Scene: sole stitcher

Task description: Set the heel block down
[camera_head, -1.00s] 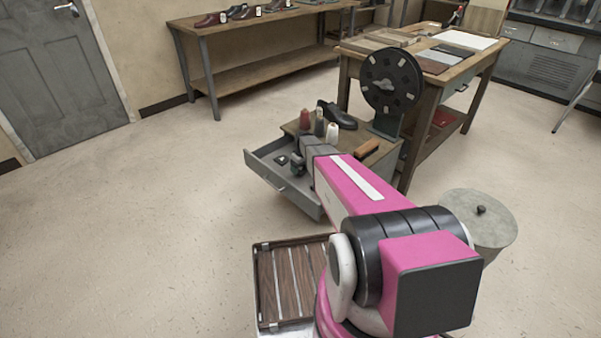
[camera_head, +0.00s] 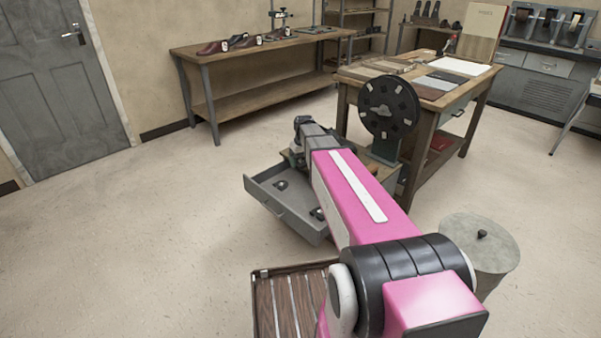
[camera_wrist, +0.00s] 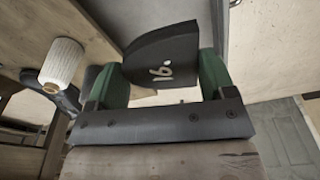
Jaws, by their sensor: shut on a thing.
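The heel block (camera_wrist: 165,50) is a dark, curved piece with a pale "16." on its face and a small white spot. In the wrist view my gripper (camera_wrist: 163,78) is shut on it, with one green finger at each side. The block sticks out beyond the fingers. In the head view my arm reaches over the small wooden stand with an open grey drawer (camera_head: 277,211). The block cannot be made out there, and my arm hides most of the stand's top.
Small dark pieces (camera_head: 281,186) lie in the drawer. A white thread spool (camera_wrist: 62,62) stands near my gripper in the wrist view. A lidded bin (camera_head: 480,245) stands right.

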